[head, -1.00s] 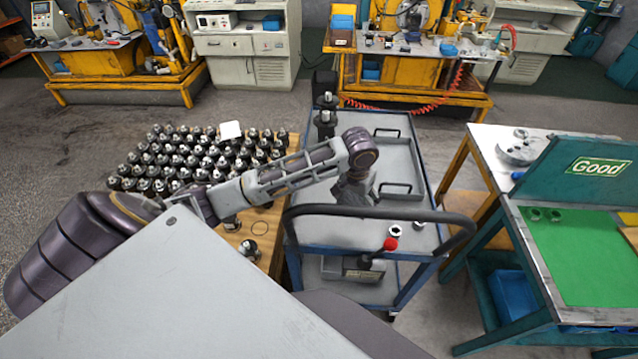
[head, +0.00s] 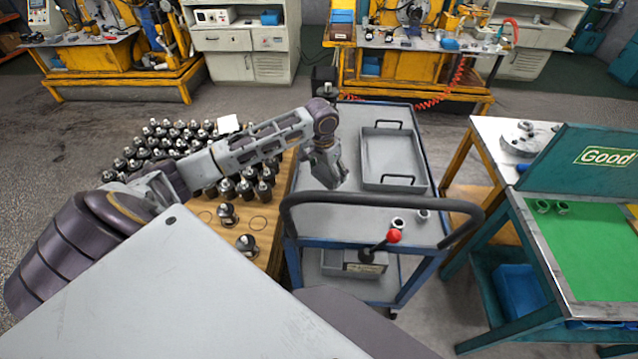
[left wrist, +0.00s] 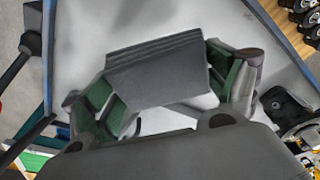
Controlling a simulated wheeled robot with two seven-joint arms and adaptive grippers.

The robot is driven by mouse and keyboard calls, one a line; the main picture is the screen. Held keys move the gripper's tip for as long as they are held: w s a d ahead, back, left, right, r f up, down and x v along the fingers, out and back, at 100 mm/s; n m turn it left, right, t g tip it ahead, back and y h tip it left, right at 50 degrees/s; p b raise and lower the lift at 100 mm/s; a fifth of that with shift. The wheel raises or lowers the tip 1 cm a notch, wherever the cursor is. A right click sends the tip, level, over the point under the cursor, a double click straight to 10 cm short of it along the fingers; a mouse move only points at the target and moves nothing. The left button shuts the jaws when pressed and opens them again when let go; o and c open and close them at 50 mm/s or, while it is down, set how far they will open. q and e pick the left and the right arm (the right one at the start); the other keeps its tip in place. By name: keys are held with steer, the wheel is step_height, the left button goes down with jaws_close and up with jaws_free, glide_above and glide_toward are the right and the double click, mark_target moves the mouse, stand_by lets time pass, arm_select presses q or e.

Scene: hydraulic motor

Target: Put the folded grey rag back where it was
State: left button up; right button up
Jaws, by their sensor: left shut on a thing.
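The folded grey rag (left wrist: 158,72) shows in the left wrist view as a flat dark-grey block with layered edges. My left gripper (left wrist: 165,92), with green finger pads, is shut on it, one finger at each side. In the head view my left gripper (head: 330,178) points down over the left part of the blue trolley's grey top (head: 320,215). The rag is hard to tell from the gripper there. I cannot tell whether it touches the top. My right gripper is not in view.
A grey tray (head: 394,157) with two handles lies on the trolley, right of the gripper. A dark handrail (head: 365,199) crosses the near end, by a red-knobbed lever (head: 394,236). Small metal rings lie near it. Many black parts stand on the wooden table (head: 268,238) left.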

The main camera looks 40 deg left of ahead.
arm_select(q)
steer(key=m, duration=0.3)
steer(key=shift+d+f, duration=0.3)
steer(key=shift+f, duration=0.05)
steer(key=m, duration=0.2)
steer(key=d+m, duration=0.1)
steer(key=shift+w+m+g+h, duration=0.15)
steer(key=shift+m+g+h, duration=0.15)
steer(key=shift+m+h, duration=0.1)
steer(key=shift+d+m, duration=0.1)
steer(key=shift+m, duration=1.1)
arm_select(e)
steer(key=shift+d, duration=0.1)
